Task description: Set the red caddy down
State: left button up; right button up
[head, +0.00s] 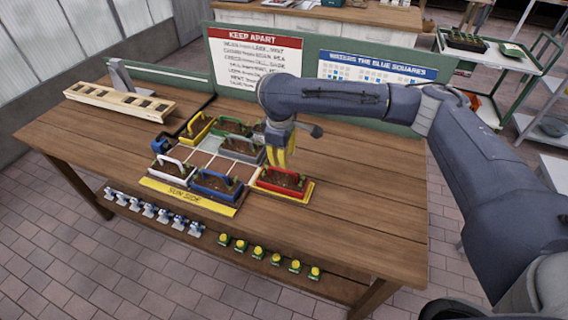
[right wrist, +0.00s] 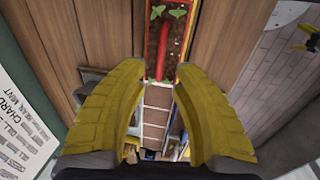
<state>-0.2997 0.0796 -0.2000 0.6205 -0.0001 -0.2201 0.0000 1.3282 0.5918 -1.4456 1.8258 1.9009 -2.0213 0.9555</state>
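The red caddy (head: 283,183), a planter box with soil, green seedlings and a handle, is at the right end of the planter grid (head: 197,160). It appears to rest on a yellow-edged base there. My right gripper (head: 280,160) is right above it, fingers pointing down. In the right wrist view, the yellow fingers (right wrist: 162,70) are apart. The red caddy (right wrist: 157,40) shows beyond the fingertips, its red handle lined up with the gap and not pinched.
Yellow, green, grey, white-handled and blue (head: 216,182) caddies stand on the grid, behind the "SUN SIDE" strip (head: 188,195). A wooden rack (head: 120,101) lies at the back left. Sign boards (head: 255,58) line the table's back. The table (head: 365,200) is clear on the right.

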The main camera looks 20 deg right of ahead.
jog(key=shift+s+a+r, duration=0.1)
jog(key=shift+s+r, duration=0.05)
jog(key=shift+r, duration=1.4)
dwell(0.5)
